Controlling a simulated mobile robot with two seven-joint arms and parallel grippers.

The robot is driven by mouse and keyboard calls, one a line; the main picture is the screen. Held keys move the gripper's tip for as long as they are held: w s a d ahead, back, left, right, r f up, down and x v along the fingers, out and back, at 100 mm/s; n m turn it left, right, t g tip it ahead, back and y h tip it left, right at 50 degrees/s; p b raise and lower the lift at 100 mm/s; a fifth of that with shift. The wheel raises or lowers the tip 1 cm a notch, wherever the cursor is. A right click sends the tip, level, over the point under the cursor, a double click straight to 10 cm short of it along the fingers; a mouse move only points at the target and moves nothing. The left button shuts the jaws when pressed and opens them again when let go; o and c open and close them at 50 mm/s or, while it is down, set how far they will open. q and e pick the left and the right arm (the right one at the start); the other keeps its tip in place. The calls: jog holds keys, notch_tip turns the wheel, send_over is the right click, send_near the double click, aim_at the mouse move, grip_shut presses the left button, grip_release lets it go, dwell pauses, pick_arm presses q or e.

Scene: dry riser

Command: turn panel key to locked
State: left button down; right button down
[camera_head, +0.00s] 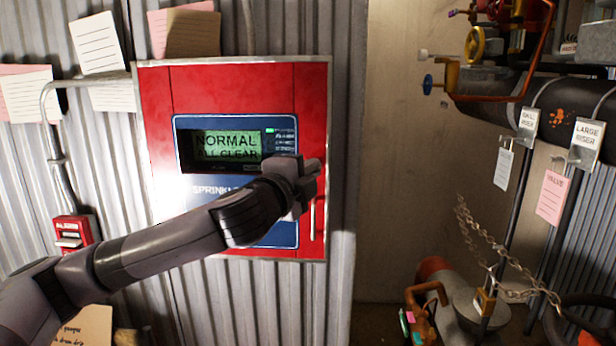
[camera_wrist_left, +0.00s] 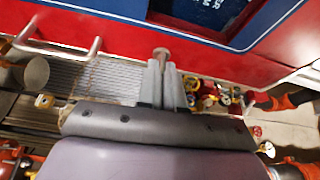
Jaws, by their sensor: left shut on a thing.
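The red sprinkler panel (camera_head: 230,88) is on the corrugated wall in the head view. Its green screen (camera_head: 228,143) reads "NORMAL ALL CLEAR". My left gripper (camera_head: 308,182) is at the right part of the panel front, and my arm covers part of the panel below the screen. In the left wrist view the gripper's fingers (camera_wrist_left: 162,72) are shut on a small round-ended piece, which I take to be the panel key (camera_wrist_left: 161,52). Most of the key is hidden by the fingers, so its turned position cannot be read. My right gripper is not in view.
A silver handle (camera_head: 313,219) is on the panel's right edge. A small red box (camera_head: 72,233) is on the wall at lower left. Pipes with a yellow wheel (camera_head: 474,45) and a hanging chain (camera_head: 505,255) stand to the right. The beige wall (camera_head: 395,180) between is bare.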

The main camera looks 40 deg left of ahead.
pick_arm(q)
jog(key=n+y+b, duration=0.3)
jog(key=n+b, duration=0.2)
jog(key=n, duration=0.2)
jog(key=n+y+b, duration=0.3)
jog(key=n+b, duration=0.1)
jog(key=n, duration=0.3)
jog(key=f+n+t+y+b, duration=0.1)
jog(key=n+y+b, duration=0.1)
jog(key=n+b, duration=0.3)
jog(key=shift+w+d+n+y+b, duration=0.15)
jog(key=shift+d+n+y, duration=0.05)
jog(key=shift+n, duration=0.4)
jog(key=shift+w+d+n+y+b, duration=0.15)
jog(key=shift+d+n+y, duration=0.05)
jog(key=shift+n, duration=0.4)
jog(key=shift+r, duration=0.15)
jog(key=c, duration=1.3)
grip_release()
jog(key=shift+s, duration=0.1)
jog(key=v, duration=0.7)
jog(key=shift+b, duration=0.4)
